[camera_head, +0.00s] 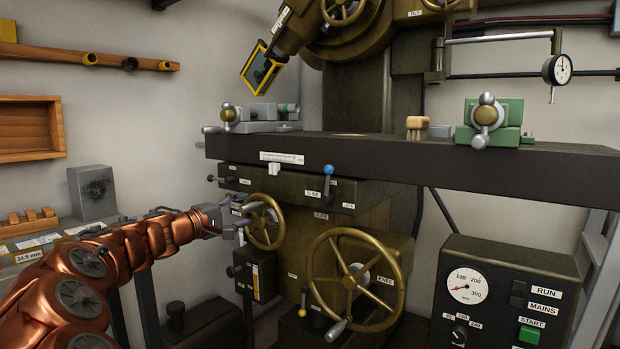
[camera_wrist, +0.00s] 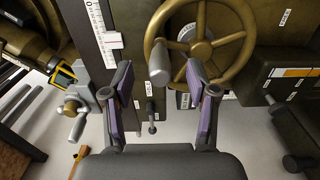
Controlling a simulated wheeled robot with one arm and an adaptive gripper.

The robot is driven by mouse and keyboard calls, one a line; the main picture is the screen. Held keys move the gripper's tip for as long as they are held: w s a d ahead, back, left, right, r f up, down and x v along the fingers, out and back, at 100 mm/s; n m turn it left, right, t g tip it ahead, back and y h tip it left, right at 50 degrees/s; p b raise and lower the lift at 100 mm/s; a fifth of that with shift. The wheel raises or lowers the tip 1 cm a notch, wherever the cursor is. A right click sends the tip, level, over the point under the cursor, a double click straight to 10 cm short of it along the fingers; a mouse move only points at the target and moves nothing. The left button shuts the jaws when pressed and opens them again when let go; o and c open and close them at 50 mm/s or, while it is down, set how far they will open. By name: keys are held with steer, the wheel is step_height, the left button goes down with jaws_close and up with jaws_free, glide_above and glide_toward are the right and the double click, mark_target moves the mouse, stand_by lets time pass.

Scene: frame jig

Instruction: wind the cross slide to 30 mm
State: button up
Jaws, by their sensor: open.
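The smaller brass handwheel (camera_head: 265,232), beside a label that seems to read SLIDE, is on the machine's front under the table. It also shows in the wrist view (camera_wrist: 240,45), with its grey crank handle (camera_wrist: 158,62) pointing toward my camera. My gripper (camera_head: 235,222) is just left of this wheel. In the wrist view my gripper (camera_wrist: 160,75) is open, its purple-padded fingers apart on either side of the handle; I cannot tell whether either touches it. A white scale with a pointer (camera_wrist: 112,40) shows at the upper left there.
A larger brass handwheel (camera_head: 357,270) labelled KNEE is lower right. A blue-knobbed lever (camera_head: 328,175) stands below the dark table (camera_head: 400,150). A control box (camera_head: 495,300) stands at right.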

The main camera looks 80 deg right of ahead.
steer(key=shift+v, duration=2.75)
steer(key=a+r+n+t+y+p, duration=0.2)
steer(key=a+t+y+p, duration=0.3)
steer(key=a+p, duration=1.35)
steer(key=a+r+n+t+y+p, duration=0.1)
steer(key=a+t+y+p, duration=0.2)
steer(key=a+y+p, duration=1.5)
steer(key=s+a+r+n+h+b, duration=0.1)
steer(key=s+a+h, duration=0.1)
steer(key=a, duration=0.7)
steer(key=s+a+n+h+b, duration=0.1)
steer(key=a+h, duration=0.4)
steer(key=a, duration=0.5)
steer(key=shift+s+a+r+n+g+b, duration=0.2)
steer(key=shift+s+r+n+g+b, duration=0.25)
steer(key=shift+s, duration=0.5)
steer(key=shift+a+f, duration=0.1)
steer(key=shift+f, duration=0.1)
steer(key=shift+c, duration=0.3)
